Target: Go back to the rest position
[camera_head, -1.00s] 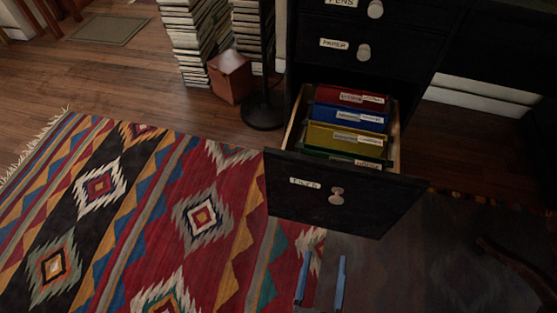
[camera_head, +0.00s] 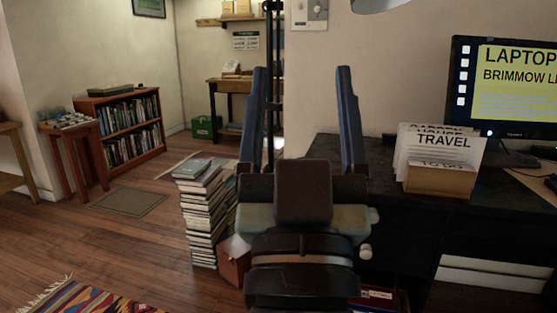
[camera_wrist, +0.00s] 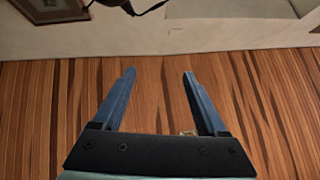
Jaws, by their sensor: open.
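My gripper (camera_head: 302,72) is raised in the middle of the head view, with its two blue fingers pointing up and spread apart. Nothing is between them. In the wrist view, my gripper (camera_wrist: 158,74) is also open and empty, with the wooden floor (camera_wrist: 60,85) and a pale wall (camera_wrist: 220,38) beyond it. The file drawer (camera_head: 378,297) shows only in part at the bottom of the head view, with a red folder edge visible. My arm hides most of it.
A stack of books (camera_head: 203,222) and a reddish box (camera_head: 233,262) stand left of my arm. The black desk (camera_head: 345,170) on the right holds a paper holder (camera_head: 440,180) and a monitor (camera_head: 510,85). A bookcase (camera_head: 125,130) stands at the back left. Floor at left is mostly clear.

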